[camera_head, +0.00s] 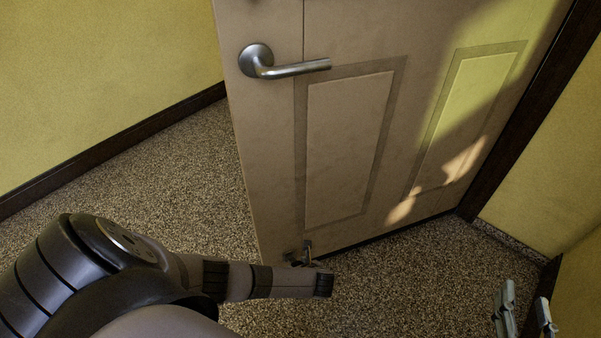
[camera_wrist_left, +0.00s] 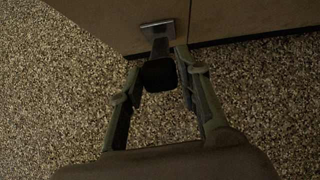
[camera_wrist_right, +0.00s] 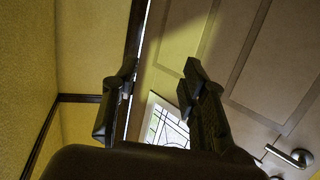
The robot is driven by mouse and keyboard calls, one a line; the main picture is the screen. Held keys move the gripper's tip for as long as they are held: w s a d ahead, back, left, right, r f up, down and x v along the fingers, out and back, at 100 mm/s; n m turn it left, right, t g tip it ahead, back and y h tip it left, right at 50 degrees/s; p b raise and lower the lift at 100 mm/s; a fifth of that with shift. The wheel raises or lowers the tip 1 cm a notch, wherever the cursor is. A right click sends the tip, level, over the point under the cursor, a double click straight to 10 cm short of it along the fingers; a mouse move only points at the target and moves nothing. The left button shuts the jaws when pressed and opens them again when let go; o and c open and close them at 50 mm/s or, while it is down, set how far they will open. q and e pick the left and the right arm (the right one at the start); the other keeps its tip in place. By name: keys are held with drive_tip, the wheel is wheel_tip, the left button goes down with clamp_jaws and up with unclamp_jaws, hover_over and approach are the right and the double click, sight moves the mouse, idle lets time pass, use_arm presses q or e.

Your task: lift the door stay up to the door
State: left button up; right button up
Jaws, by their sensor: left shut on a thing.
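The tan door (camera_head: 352,140) fills the middle of the head view. The door stay (camera_wrist_left: 159,72) is a dark arm with a blocky end, fixed by a metal plate (camera_wrist_left: 157,28) near the door's bottom edge. It also shows small in the head view (camera_head: 307,247), partly hidden by my left arm. My left gripper (camera_head: 299,259) is low beside the door, with its fingers on both sides of the stay's end, shut on it. Whether the stay touches the floor, I cannot tell. My right gripper (camera_head: 525,308) is open and empty at the lower right, apart from the door.
A lever handle (camera_head: 283,66) sticks out from the door's upper left. Yellow walls (camera_head: 100,75) with dark skirting stand at both sides. The speckled floor (camera_head: 400,285) is clear around the door's foot. A leaded glass pane (camera_wrist_right: 165,126) shows in the right wrist view.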

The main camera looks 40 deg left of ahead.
sight(296, 261)
use_arm(q)
drive_tip(key=shift+w+a+r, duration=0.25)
drive_tip(key=shift+w+a, duration=0.2)
drive_tip(key=shift+w, duration=0.05)
drive_tip(key=shift+w+a+r, duration=0.25)
drive_tip(key=shift+w+a, duration=0.15)
drive_tip(key=shift+w, duration=0.1)
drive_tip(key=shift+w+a, duration=0.15)
drive_tip(key=shift+a, duration=0.05)
use_arm(e)
drive_tip(key=f, duration=0.1)
drive_tip(key=g, duration=0.1)
drive_tip(key=s+f, duration=0.1)
drive_tip(key=shift+d+f+g+h, duration=0.25)
drive_tip(key=shift+f+g+h, duration=0.05)
use_arm(q)
drive_tip(key=o, duration=1.9)
drive_tip(key=shift+s+a+f, duration=0.1)
drive_tip(key=shift+s+a, duration=0.1)
drive_tip(key=shift+s, duration=0.1)
drive_tip(key=shift+p, duration=0.35)
